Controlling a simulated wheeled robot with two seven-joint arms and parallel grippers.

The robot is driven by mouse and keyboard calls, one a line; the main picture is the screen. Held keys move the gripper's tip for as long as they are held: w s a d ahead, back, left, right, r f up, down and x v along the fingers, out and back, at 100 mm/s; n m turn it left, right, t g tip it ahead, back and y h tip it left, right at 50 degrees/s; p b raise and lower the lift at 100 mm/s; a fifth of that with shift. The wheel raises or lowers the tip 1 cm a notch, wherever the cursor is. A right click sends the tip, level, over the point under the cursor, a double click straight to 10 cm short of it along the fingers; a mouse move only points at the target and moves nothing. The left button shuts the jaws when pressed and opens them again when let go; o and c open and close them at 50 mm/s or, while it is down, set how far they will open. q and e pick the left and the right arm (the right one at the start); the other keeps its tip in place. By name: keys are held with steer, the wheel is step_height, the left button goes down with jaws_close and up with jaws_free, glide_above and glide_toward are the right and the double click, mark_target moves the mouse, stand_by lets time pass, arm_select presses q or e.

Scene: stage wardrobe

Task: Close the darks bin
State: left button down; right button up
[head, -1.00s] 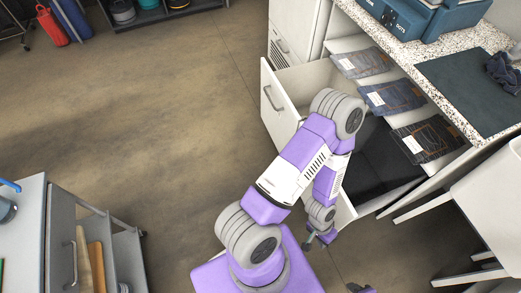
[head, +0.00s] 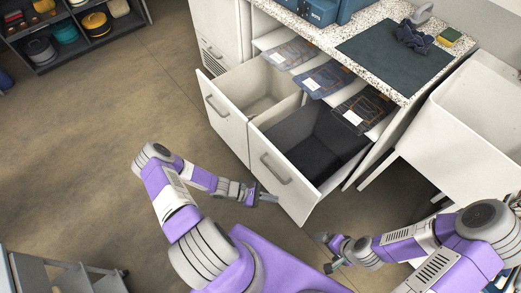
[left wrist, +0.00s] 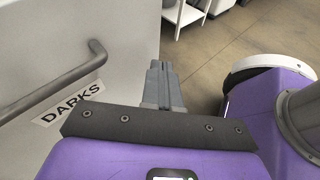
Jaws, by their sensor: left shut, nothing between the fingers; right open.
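The darks bin (head: 258,128) is a white-fronted pull-out drawer with a black inside, and it stands open under the counter. Its front carries a bar handle (head: 275,169). In the left wrist view a DARKS label (left wrist: 68,102) sits below the handle (left wrist: 45,92). My left gripper (head: 270,198) is shut and empty, low beside the lower part of the bin's front. Its closed fingers also show in the left wrist view (left wrist: 160,85), right of the label; I cannot tell whether they touch the panel. My right gripper (head: 329,252) is open and empty, low in front of the bin's right side.
A second bin (head: 222,115) with a pale inside also stands open, left of the darks bin. Folded jeans (head: 327,78) lie on the shelf above. A white sink (head: 470,120) stands at the right. A grey cart (head: 45,272) is at lower left. Floor at left is clear.

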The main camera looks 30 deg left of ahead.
arm_select(q)
steer(key=w+a+r+n+t+y, duration=0.1)
steer(key=w+a+n+t+y, duration=0.2)
steer(key=a+n+t, duration=0.55)
steer(key=n+t+y+p, duration=0.1)
steer(key=n+t+y, duration=0.1)
steer(key=y, duration=0.2)
glide_toward(267, 148)
steer(key=b+x, duration=0.1)
steer(key=x, duration=0.1)
steer(key=b+x, duration=0.1)
steer(key=x, duration=0.1)
steer(key=b+x, duration=0.1)
steer(key=x, duration=0.1)
steer(key=shift+w+a+f+b, duration=0.15)
steer(key=shift+f+b, duration=0.15)
steer(key=shift+f, duration=0.05)
steer(key=shift+w, duration=0.35)
steer(key=shift+r, duration=0.1)
